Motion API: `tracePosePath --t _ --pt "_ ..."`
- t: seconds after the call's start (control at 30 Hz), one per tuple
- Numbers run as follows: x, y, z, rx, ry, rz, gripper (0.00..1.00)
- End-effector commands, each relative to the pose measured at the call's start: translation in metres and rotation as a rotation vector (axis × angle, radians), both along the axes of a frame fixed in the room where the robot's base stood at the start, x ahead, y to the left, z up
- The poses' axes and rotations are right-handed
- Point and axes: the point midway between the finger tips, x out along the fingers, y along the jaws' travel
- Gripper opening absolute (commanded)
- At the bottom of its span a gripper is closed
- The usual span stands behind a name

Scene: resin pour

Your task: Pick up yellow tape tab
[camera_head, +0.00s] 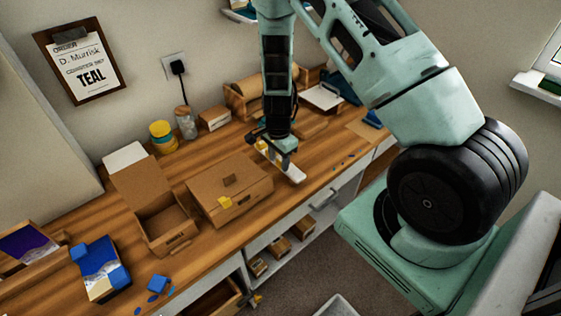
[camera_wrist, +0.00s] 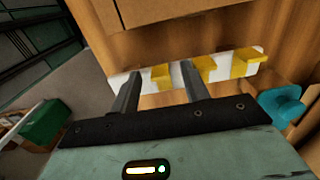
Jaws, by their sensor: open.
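A white strip (camera_wrist: 218,67) carries yellow tape tabs and lies across the wrist view beyond my fingers. One yellow tape tab (camera_wrist: 161,77) shows between my two fingers, and another yellow tape tab (camera_wrist: 204,68) is just right of the right finger. My gripper (camera_wrist: 160,72) is open, its fingertips overlapping the strip in the picture; I cannot tell whether they touch it. In the head view, my gripper (camera_head: 279,155) is low over the bench beside the white strip (camera_head: 294,173), partly hiding it.
The closed cardboard box (camera_head: 235,180) stands left of my gripper, with an open box (camera_head: 172,230) farther left. A jar (camera_head: 186,124) and a yellow container (camera_head: 162,137) stand behind. A teal object (camera_wrist: 280,103) lies right of the strip. Several small blue pieces lie on the bench.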

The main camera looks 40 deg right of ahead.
Motion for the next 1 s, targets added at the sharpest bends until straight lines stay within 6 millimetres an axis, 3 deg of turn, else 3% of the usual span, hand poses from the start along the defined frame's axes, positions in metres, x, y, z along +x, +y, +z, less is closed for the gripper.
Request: tracePosePath --t 0.27,0.43,0.8,1.0 --pt "0.0 0.0 -0.004 0.0 -0.001 0.0 0.45" --pt "0.0 0.0 -0.004 0.0 -0.001 -0.001 0.06" --pt "0.0 0.0 -0.003 0.0 -0.001 -0.001 0.05" --pt "0.001 0.0 0.007 -0.001 -0.003 0.001 0.05"
